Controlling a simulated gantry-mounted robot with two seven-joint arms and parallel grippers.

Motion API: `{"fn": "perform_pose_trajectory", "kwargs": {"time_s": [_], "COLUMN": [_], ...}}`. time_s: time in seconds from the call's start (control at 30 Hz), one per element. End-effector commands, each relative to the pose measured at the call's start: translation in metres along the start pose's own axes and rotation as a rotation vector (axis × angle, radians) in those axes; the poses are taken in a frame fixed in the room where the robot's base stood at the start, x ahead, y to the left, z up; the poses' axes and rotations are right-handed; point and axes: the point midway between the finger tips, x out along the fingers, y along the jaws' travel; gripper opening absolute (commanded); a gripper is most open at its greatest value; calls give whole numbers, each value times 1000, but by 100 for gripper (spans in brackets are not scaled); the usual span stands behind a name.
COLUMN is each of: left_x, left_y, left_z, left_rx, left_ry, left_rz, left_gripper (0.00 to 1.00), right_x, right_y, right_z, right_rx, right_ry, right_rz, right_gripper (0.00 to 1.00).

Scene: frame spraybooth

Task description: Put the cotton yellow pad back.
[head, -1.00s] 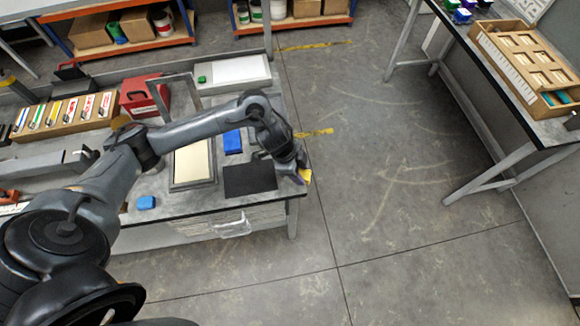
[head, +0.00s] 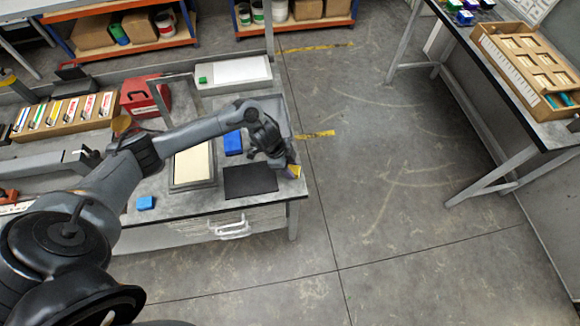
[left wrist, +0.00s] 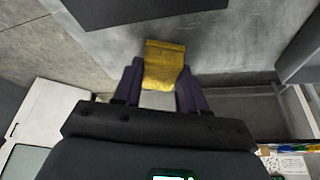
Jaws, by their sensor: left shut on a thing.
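The yellow pad (left wrist: 163,66) is held between the two fingers of my left gripper (left wrist: 160,88) in the left wrist view. In the head view the left gripper (head: 290,167) is at the right end of the grey bench, beside a black mat, and a small bit of the yellow pad (head: 294,170) shows at its tip. I cannot tell whether the pad touches the bench top. My right gripper is not in view.
The black mat (head: 250,181) lies left of the gripper. A framed cream panel (head: 192,163), blue blocks (head: 233,142) (head: 145,202) and a white-topped box (head: 234,73) are on the bench. A wooden tray with compartments (head: 488,53) stands on the right table. Open floor lies between.

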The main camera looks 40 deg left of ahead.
Motion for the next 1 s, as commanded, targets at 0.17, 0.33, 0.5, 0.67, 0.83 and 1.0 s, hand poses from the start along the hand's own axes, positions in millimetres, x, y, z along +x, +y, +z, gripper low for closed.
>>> {"fn": "perform_pose_trajectory", "kwargs": {"time_s": [0.17,0.33,0.5,0.67,0.83,1.0], "left_x": [0,3,3,3,2,-8], "left_y": [0,0,0,0,0,-1], "left_z": [0,1,1,1,1,0], "left_rx": [0,0,0,0,0,1], "left_ry": [0,0,0,0,0,1], "left_rz": [-1,-1,-1,-1,-1,-2], "left_gripper": [17,17,61,67,67,67], "right_x": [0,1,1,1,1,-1], "right_y": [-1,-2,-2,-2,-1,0], "right_z": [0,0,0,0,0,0], "right_rx": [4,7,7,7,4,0], "right_ry": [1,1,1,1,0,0], "right_rz": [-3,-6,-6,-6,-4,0], "right_gripper": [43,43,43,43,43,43]}}
